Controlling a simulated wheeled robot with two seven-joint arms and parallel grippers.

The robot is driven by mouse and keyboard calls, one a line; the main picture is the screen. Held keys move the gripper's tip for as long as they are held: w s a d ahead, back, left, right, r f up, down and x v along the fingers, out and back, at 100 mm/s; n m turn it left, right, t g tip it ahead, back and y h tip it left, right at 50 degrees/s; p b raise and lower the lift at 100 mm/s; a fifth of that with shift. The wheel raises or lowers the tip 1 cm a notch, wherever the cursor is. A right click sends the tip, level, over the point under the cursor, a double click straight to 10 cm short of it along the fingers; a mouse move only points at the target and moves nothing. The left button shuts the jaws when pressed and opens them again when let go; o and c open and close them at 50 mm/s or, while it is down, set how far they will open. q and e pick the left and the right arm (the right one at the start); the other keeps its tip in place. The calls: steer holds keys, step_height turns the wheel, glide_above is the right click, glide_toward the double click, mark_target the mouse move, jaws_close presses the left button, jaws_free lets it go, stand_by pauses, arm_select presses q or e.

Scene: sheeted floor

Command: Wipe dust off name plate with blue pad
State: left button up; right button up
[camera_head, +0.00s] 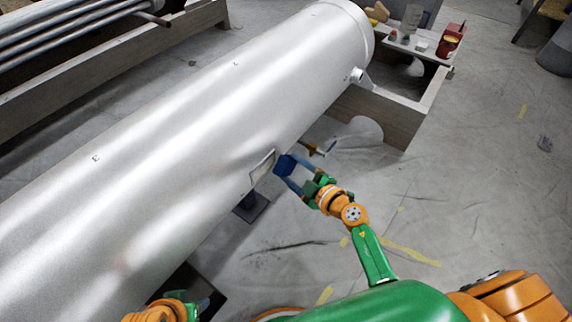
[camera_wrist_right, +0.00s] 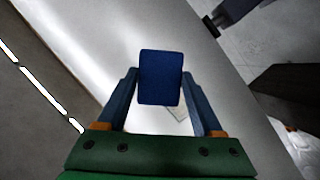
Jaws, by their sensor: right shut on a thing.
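The blue pad (camera_head: 285,165) is held between the fingers of my right gripper (camera_head: 290,175). In the right wrist view the pad (camera_wrist_right: 160,78) sits upright between the two blue fingers of that gripper (camera_wrist_right: 160,90). The name plate (camera_head: 262,167) is a small pale rectangle on the side of a big silver cylinder, just left of the pad. In the wrist view the plate (camera_wrist_right: 178,113) shows partly below and behind the pad. I cannot tell whether the pad touches it, and dust is too small to make out. My left gripper (camera_head: 204,304) shows only in part at the bottom left.
The silver cylinder (camera_head: 190,110) fills the left and middle, resting on a wooden cradle (camera_head: 395,110). A tray with jars and small items (camera_head: 425,45) stands beyond it. Metal pipes (camera_head: 70,35) lie at the upper left.

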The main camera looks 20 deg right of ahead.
steer(key=shift+s+d, duration=0.5)
steer(key=shift+s, duration=0.15)
steer(key=shift+s+d, duration=0.45)
steer(key=shift+s, duration=0.2)
steer(key=shift+s+d+p, duration=0.3)
steer(key=shift+s+d, duration=0.65)
steer(key=shift+s, duration=0.25)
steer(key=w+a, duration=0.2)
steer(key=w+a+p, duration=0.1)
steer(key=w, duration=0.1)
steer(key=shift+w+a, duration=0.35)
steer(key=shift+w, duration=0.05)
steer(key=shift+w+a, duration=0.3)
steer(key=shift+w, duration=0.05)
steer(key=shift+w+a, duration=0.6)
steer(key=shift+w, duration=0.2)
